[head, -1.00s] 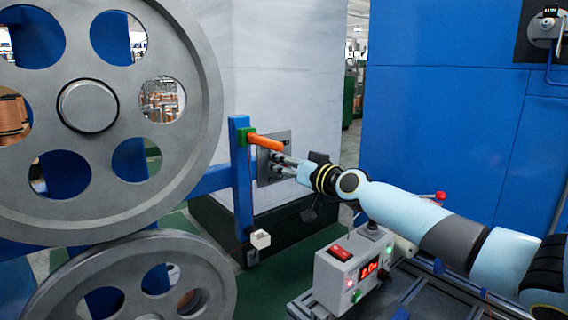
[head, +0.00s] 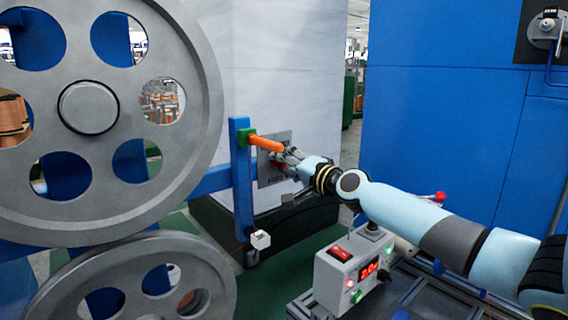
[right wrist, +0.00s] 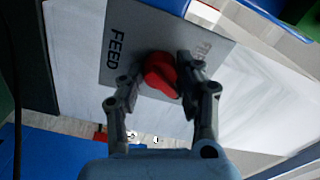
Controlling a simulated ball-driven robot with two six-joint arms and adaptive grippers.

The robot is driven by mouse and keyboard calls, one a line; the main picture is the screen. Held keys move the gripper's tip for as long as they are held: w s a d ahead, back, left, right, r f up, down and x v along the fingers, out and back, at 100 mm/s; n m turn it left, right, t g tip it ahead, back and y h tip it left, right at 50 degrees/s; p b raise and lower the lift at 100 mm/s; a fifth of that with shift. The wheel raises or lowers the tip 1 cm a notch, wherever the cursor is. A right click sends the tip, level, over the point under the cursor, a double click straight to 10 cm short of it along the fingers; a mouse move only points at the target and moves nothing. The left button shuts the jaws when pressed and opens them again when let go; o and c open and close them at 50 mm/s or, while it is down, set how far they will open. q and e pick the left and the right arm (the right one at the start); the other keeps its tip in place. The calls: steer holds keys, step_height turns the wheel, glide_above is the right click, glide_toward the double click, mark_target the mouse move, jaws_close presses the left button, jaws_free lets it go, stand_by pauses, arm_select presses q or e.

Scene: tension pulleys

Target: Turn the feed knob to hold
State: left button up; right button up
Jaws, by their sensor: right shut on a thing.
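The feed knob is red and sits on a grey plate (head: 268,181) fixed to the pale cabinet. In the right wrist view the knob (right wrist: 160,73) is between my right gripper's fingers, and the word FEED shows on the plate (right wrist: 135,25) beside it. Another word at the plate's far side is too blurred to read. My right gripper (head: 282,162) is at the plate, shut on the knob; it also shows in the right wrist view (right wrist: 158,82). The fingers partly cover the knob in the head view. My left gripper is not in view.
An orange bar (head: 266,143) on a blue post (head: 241,180) stands close to the left of my right gripper. Two large grey pulleys (head: 190,60) fill the left side. A grey control box (head: 345,270) with a red display stands below my right arm.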

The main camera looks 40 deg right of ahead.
steer(key=shift+m, duration=1.2)
steer(key=o, duration=1.1)
steer(key=shift+o, duration=0.2)
